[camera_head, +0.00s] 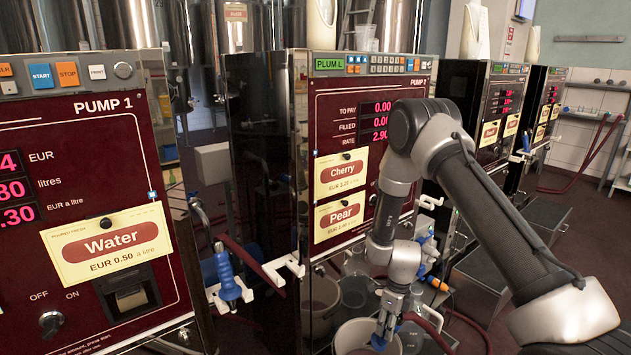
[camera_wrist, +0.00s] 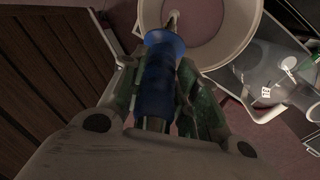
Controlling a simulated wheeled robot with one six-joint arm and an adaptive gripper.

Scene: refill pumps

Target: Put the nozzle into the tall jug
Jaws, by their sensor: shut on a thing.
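My gripper (camera_head: 383,328) is shut on the blue grip of a nozzle (camera_wrist: 160,80), low in front of Pump 2. In the wrist view the nozzle's metal spout points away from me, and its tip shows over the round mouth of a wide pale container (camera_wrist: 256,30). I cannot tell how far the tip is below the rim. The same pale container (camera_head: 350,335) shows below Pump 2 in the head view, partly behind my gripper. A clear vessel (camera_wrist: 268,85) stands right of it. I cannot tell for sure which vessel is the tall jug.
Another blue nozzle (camera_head: 226,275) hangs at the side of Pump 1 (camera_head: 110,220). Pump 2 (camera_head: 340,110) has an empty-looking white holder (camera_head: 283,268) at its left. Clear vessels (camera_head: 355,290) stand close behind my gripper. A red hose (camera_head: 430,330) runs at its right.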

